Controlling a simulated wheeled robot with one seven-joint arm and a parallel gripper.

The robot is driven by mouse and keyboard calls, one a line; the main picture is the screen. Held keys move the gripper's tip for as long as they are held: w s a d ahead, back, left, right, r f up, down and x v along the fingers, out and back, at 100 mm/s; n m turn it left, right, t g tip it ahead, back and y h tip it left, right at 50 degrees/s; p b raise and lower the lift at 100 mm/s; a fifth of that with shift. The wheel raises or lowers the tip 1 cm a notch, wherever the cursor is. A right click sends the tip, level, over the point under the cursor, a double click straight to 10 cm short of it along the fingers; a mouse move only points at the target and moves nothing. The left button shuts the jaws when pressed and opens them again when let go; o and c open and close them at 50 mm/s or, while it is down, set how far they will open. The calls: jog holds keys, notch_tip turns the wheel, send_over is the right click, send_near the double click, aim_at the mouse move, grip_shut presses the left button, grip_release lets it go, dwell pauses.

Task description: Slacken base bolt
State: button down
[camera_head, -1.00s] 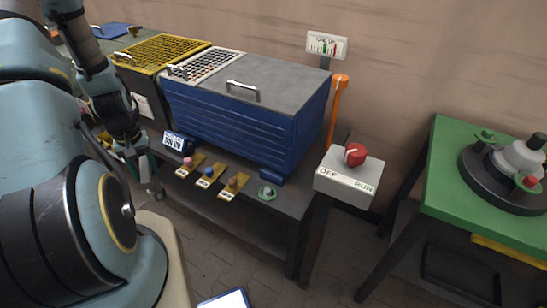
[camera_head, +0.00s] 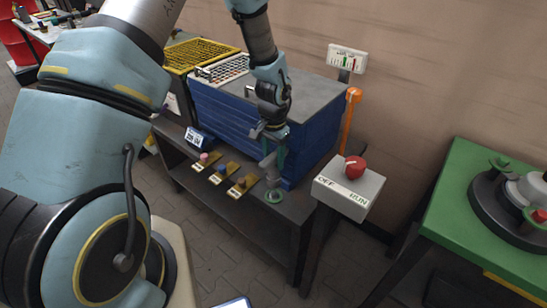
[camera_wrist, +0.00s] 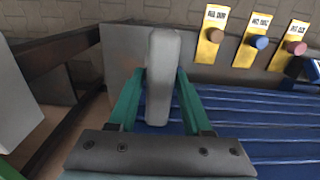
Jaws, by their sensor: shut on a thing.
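My gripper (camera_head: 272,158) is shut on a grey bar-like tool (camera_head: 268,172), pointing down over the front right corner of the dark bench. In the wrist view the rounded grey tool (camera_wrist: 163,75) sits between the two green fingers. On the green table (camera_head: 445,205) at right stands a dark round base (camera_head: 484,199) with a grey body and a red-topped bolt (camera_head: 541,215). No label shows which piece is the base bolt.
A blue ribbed box (camera_head: 225,118) with a grey lid stands right behind my gripper. Several labelled yellow plates with knobs (camera_head: 222,175) line the bench's front edge. An OFF/RUN switch box (camera_head: 347,187) with a red knob and an orange-handled lever (camera_head: 349,110) stand to the right.

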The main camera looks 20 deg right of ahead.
aim_at(274, 173)
dwell(0.5)
jog(key=shift+f+b, duration=2.35)
jog(key=shift+f, duration=0.95)
jog(key=shift+n, duration=0.3)
jog(key=n, duration=0.6)
jog(key=shift+n, duration=0.3)
jog(key=n, duration=0.6)
jog(key=shift+r, duration=0.1)
jog(key=shift+r+p, duration=2.4)
jog(key=shift+r, duration=0.5)
